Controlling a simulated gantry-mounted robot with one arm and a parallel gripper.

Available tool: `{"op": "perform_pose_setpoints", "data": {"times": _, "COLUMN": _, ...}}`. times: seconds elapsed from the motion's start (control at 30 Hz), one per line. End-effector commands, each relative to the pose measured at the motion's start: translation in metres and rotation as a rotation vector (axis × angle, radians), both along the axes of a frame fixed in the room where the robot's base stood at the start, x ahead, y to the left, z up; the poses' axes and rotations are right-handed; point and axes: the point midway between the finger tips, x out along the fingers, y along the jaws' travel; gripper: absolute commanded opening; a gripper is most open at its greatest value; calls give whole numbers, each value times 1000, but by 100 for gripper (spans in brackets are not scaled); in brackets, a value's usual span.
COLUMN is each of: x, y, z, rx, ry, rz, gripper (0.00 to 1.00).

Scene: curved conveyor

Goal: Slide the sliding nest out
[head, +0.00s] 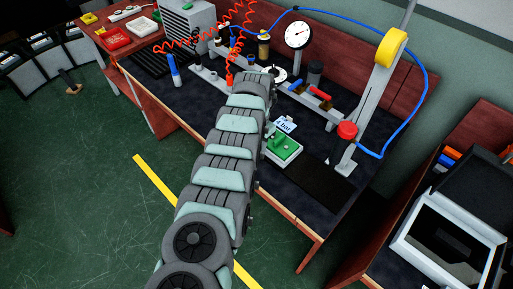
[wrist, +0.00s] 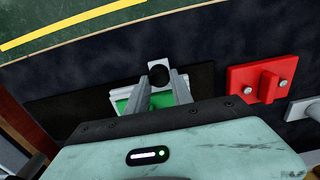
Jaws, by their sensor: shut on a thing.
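The sliding nest (head: 284,147) is a green block on a pale base, on the dark bench top just right of my arm in the head view. In the wrist view a green part of it (wrist: 161,100) shows between and beside my fingers, with pale edges around it. A round black knob (wrist: 158,76) stands at the front of the nest. My gripper (wrist: 160,82) has its two grey fingers on either side of this knob and is shut on it. My wrist housing hides much of the nest in the wrist view. My arm hides the gripper in the head view.
A dark mat (head: 321,184) lies beside the nest. A red block with bolts (wrist: 262,82) stands to the right in the wrist view. A press with a red knob (head: 347,130) and a gauge (head: 298,35) stand behind. Dark bench top (wrist: 215,40) is clear beyond the knob.

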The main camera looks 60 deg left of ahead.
Motion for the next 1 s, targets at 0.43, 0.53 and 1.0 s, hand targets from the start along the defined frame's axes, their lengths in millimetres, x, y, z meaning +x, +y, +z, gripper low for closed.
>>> {"op": "perform_pose_setpoints", "data": {"times": 0.43, "x": 4, "y": 0, "z": 0, "rx": 0, "ry": 0, "rz": -11, "gripper": 0}}
{"op": "perform_pose_setpoints", "data": {"times": 0.53, "x": 4, "y": 0, "z": 0, "rx": 1, "ry": 0, "rz": -11, "gripper": 0}}
{"op": "perform_pose_setpoints", "data": {"times": 1.0, "x": 4, "y": 0, "z": 0, "rx": 1, "ry": 0, "rz": -11, "gripper": 45}}
